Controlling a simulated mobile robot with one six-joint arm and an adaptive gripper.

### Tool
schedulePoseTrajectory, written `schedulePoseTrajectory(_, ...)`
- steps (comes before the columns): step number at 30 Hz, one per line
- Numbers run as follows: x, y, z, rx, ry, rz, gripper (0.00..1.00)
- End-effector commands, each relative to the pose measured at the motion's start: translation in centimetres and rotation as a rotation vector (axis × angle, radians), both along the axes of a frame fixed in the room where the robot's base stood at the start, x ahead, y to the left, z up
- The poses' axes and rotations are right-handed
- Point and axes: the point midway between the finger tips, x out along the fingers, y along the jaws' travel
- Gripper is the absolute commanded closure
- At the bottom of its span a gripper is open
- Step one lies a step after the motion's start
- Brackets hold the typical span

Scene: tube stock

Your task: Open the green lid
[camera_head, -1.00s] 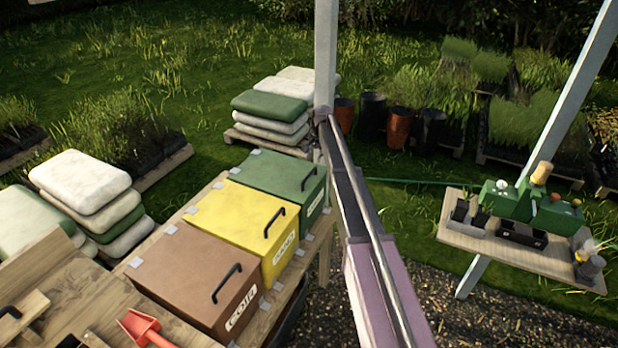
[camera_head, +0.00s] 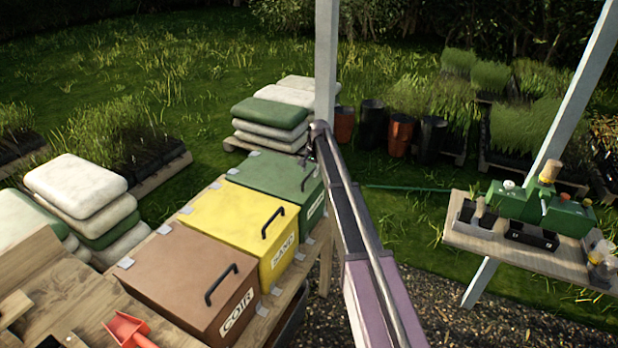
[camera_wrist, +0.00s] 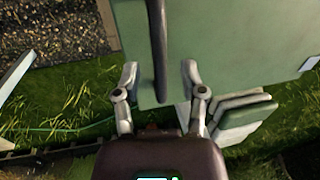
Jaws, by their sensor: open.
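The green lid (camera_head: 272,170) is shut on the farthest of three boxes in a row on a wooden bench. Its black handle (camera_head: 308,176) stands at the lid's right side, close to the end of my arm. In the wrist view the green lid (camera_wrist: 222,45) fills the upper right, and the dark handle (camera_wrist: 158,50) runs down between my fingers. My gripper (camera_wrist: 160,78) is open, with one finger on each side of the handle's end. A gap shows on both sides. I cannot tell the depth between fingers and handle.
The yellow SAND box (camera_head: 225,215) and brown COIR box (camera_head: 180,270) stand nearer on the bench. A white post (camera_head: 326,60) rises just behind the green box. Stacked bags (camera_head: 270,115) lie beyond. A side table (camera_head: 520,250) with green equipment stands right.

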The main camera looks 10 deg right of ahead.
Motion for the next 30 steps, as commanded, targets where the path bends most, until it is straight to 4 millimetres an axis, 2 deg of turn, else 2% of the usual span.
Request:
schedulePoseTrajectory(6, 0.11, 0.13, -0.92, 0.000, 0.000, 0.000, 0.46)
schedulePoseTrajectory(17, 0.11, 0.15, -0.95, 0.000, 0.000, 0.000, 0.46)
schedulePoseTrajectory(18, 0.11, 0.15, -0.95, 0.000, 0.000, 0.000, 0.49)
schedulePoseTrajectory(23, 0.11, 0.14, -0.95, 0.000, 0.000, 0.000, 0.97)
schedulePoseTrajectory(24, 0.12, 0.15, -0.95, 0.000, 0.000, 0.000, 1.00)
schedulePoseTrajectory(30, 0.13, 0.15, -0.93, 0.000, 0.000, 0.000, 1.00)
